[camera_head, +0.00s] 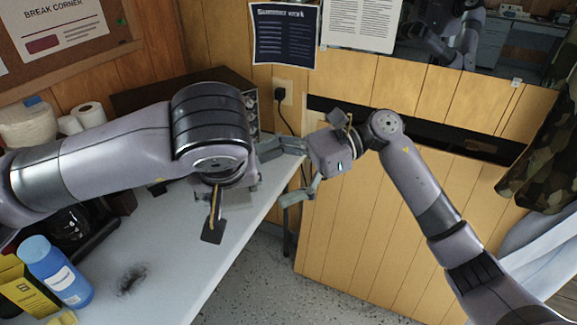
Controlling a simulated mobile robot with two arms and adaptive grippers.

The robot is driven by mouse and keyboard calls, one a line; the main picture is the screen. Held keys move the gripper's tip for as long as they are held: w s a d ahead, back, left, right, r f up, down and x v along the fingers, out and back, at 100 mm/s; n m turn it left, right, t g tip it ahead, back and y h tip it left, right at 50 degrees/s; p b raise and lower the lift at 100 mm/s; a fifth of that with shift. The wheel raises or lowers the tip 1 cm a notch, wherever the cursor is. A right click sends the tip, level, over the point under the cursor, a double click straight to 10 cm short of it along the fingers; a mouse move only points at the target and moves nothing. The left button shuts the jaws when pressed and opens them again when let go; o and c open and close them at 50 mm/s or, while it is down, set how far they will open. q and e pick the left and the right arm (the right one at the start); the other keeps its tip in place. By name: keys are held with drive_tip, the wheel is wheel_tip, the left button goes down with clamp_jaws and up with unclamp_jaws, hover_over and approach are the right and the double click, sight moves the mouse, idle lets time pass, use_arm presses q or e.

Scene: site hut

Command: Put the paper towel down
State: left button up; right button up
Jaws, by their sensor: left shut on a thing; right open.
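My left gripper (222,196) points down over the right part of the white counter, seen from above. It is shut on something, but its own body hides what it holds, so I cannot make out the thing. My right gripper (272,176) is open and empty, just right of the left one, near the counter's right edge, with its fingers pointing left. I cannot tell whether any is the paper towel.
The white counter (176,262) has free room at its front middle, with a dark smudge (131,280). A blue bottle (56,271), a yellow box (22,290) and a dark coffee pot (70,228) stand at left. A dark appliance stands at the back. Floor shows right of the counter.

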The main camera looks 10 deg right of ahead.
sight(227, 192)
drive_tip(key=x, duration=0.8)
drive_tip(key=shift+a, duration=0.2)
drive_tip(key=shift+c, duration=0.4)
drive_tip(key=c, duration=1)
use_arm(q)
drive_tip(key=o, duration=1.1)
